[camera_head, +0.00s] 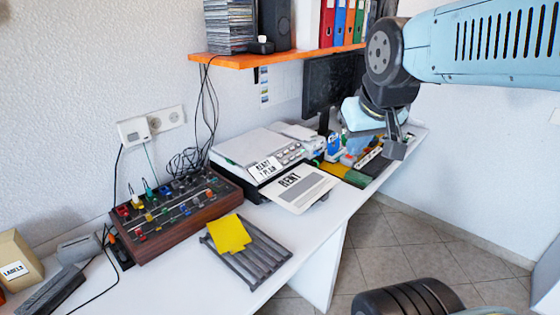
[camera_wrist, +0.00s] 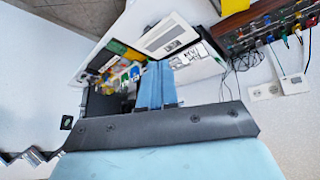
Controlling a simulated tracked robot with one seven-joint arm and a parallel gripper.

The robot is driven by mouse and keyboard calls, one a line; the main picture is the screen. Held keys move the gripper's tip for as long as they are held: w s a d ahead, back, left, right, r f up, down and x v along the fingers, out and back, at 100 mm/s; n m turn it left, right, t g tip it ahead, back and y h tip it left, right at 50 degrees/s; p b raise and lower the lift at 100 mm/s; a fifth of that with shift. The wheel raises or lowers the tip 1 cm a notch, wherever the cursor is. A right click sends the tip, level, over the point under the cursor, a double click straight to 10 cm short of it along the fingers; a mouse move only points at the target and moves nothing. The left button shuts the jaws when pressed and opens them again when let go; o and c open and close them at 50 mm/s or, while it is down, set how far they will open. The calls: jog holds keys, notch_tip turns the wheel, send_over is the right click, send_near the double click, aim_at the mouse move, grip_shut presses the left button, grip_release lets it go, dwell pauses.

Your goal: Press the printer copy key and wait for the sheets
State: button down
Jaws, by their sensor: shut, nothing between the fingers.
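In the wrist view the printer (camera_wrist: 196,62) and the sheet (camera_wrist: 168,36) show beyond my fingers. My gripper (camera_wrist: 157,68) is shut and empty, with its blue fingers together. It is to the right of the printer in the head view, apart from the keys. Which key is the copy key cannot be read.
A wooden mixer box (camera_head: 180,212) with knobs and cables stands left of the printer. A dark slatted tray (camera_head: 265,262) holds yellow paper. An orange shelf (camera_head: 285,57) hangs above. A monitor (camera_head: 330,85) and small coloured items stand at the desk's far end.

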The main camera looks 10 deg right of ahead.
aim_at(286, 162)
jog(key=w+d+f+n+t, duration=0.1)
jog(key=w+f+n+t, duration=0.15)
jog(key=w, duration=0.95)
jog(key=w+d+f+n+t, duration=0.1)
jog(key=w+d+f+n, duration=0.15)
jog(key=w, duration=0.95)
jog(key=w+a+f+n+t+y, duration=0.2)
jog(key=w+f+n+t+y, duration=0.2)
jog(key=w+f, duration=1.3)
jog(key=shift+w+n+y, duration=0.8)
jog(key=shift+n+y, duration=0.2)
jog(key=shift+n, duration=0.1)
jog(key=shift+a+f, duration=0.1)
jog(key=shift+w+a+f, duration=0.4)
jog(key=shift+w+f, duration=0.15)
jog(key=shift+f, duration=0.75)
jog(key=shift+w+a+f, duration=0.45)
jog(key=shift+w+f, duration=0.15)
jog(key=shift+f, duration=0.7)
jog(key=shift+w+a+f, duration=0.4)
jog(key=shift+w+f, duration=0.15)
jog(key=shift+f, duration=0.75)
